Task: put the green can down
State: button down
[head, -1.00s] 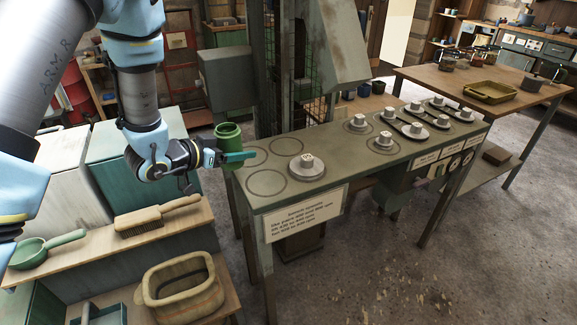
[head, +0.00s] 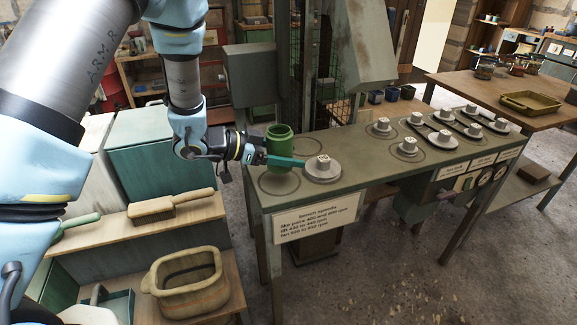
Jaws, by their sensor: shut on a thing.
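The green can (head: 280,140) is upright at the left end of the green-grey bench (head: 345,180), in the head view. My gripper (head: 285,160) is shut on the can from the front left, its teal finger showing across the can's lower front. The can appears over the ringed marks at that end of the bench. I cannot tell whether its base touches the bench top, as the gripper hides it. An empty ring mark (head: 279,182) lies just in front of it.
A pulley on a round base (head: 323,168) stands close to the right of my gripper. Several more pulleys stand farther right. A shelf at left holds a brush (head: 165,205); a yellowish tub (head: 186,280) sits lower. A wooden table (head: 480,90) is at back right.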

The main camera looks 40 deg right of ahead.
jog(key=shift+f, duration=1.9)
jog(key=shift+f, duration=0.1)
grip_release()
jog(key=shift+r, duration=0.2)
jog(key=shift+w+a, duration=0.2)
jog(key=shift+a, duration=0.15)
jog(key=b+v, duration=0.1)
jog(key=v, duration=1)
